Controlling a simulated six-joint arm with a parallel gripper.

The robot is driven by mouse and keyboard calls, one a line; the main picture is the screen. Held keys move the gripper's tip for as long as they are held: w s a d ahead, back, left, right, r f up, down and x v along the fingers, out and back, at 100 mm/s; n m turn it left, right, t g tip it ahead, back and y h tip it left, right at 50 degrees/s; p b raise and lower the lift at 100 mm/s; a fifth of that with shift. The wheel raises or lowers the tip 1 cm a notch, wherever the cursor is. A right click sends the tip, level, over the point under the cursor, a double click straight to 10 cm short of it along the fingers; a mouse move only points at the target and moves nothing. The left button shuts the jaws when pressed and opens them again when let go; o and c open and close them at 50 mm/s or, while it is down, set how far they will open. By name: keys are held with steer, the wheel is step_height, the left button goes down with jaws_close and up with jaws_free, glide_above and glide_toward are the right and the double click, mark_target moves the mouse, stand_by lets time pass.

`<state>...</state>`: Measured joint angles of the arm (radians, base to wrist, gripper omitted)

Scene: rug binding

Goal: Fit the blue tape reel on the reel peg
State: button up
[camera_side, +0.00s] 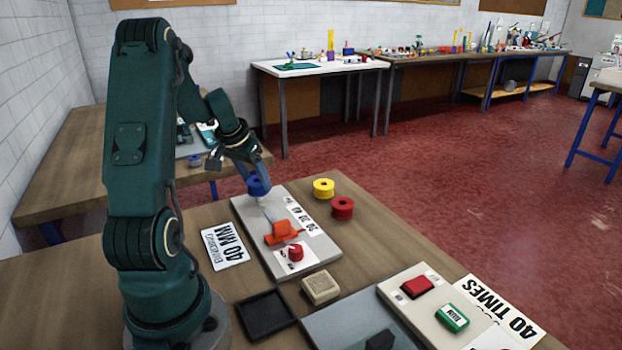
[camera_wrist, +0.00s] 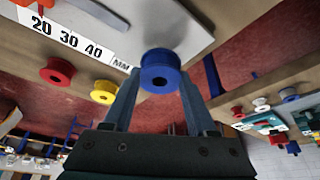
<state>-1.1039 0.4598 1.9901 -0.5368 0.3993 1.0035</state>
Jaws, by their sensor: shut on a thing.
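The blue tape reel (camera_side: 257,186) is gripped between the two fingers of my gripper (camera_side: 255,178), over the far left end of the grey binding board (camera_side: 318,255). In the wrist view the reel (camera_wrist: 160,70) sits between the fingertips, its hollow centre showing, beside the board's edge (camera_wrist: 150,18). A pale, narrow shape (camera_side: 268,208) shows on the board just below the reel; I cannot tell if it is the reel peg. I cannot tell whether the reel touches the board.
A yellow reel (camera_side: 323,188) and a red reel (camera_side: 343,208) stand on the table right of the board. The board carries an orange part (camera_side: 283,233) and a red knob (camera_side: 295,252). A label card (camera_side: 225,247), a tan block (camera_side: 320,288) and a black tray (camera_side: 265,315) lie nearby.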

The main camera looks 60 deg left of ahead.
steer(key=shift+f, duration=1.35)
steer(key=o, duration=1.4)
steer(key=shift+o, duration=0.2)
steer(key=shift+r, duration=0.1)
